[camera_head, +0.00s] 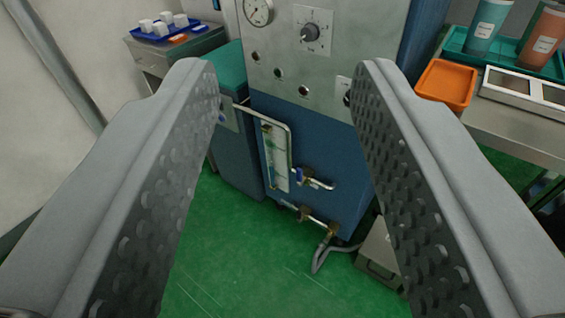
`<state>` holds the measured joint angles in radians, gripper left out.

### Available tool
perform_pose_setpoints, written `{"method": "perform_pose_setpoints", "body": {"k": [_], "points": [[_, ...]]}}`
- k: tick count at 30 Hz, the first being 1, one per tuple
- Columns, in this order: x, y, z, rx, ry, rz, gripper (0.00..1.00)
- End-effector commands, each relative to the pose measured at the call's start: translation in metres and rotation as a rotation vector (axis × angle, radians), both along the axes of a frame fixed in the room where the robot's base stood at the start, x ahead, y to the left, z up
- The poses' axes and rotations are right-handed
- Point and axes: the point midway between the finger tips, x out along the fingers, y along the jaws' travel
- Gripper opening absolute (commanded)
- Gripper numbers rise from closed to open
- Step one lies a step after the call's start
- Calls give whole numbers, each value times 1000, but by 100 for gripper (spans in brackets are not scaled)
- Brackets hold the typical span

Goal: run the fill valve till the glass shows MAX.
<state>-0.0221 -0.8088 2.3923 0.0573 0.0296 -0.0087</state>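A blue cabinet machine (335,150) with a grey control panel stands ahead, framed between my fingers. A sight glass (276,158) in a bent metal pipe guard is on its front, left of centre; its level and marks are too small to read. A valve with a blue handle (300,177) sits on a short pipe right of the glass's lower part. A second brass valve (304,213) is below it, near the floor, on a pipe with a grey hose. Which one is the fill valve I cannot tell. My gripper (285,85) is open and empty, apart from the machine.
A steel bench (520,122) at the right holds an orange bin (446,84) and cups on a teal tray (470,40). A grey box (380,256) is on the floor, lower right. Green floor (240,270) is clear in front.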

Motion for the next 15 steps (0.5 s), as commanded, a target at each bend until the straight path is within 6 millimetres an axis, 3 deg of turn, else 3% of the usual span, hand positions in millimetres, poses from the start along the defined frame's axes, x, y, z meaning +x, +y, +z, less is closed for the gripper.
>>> {"method": "perform_pose_setpoints", "body": {"k": [3,15], "points": [[35,7,-10,34,3,11,40],[139,26,-52,148,-7,2,40]]}}
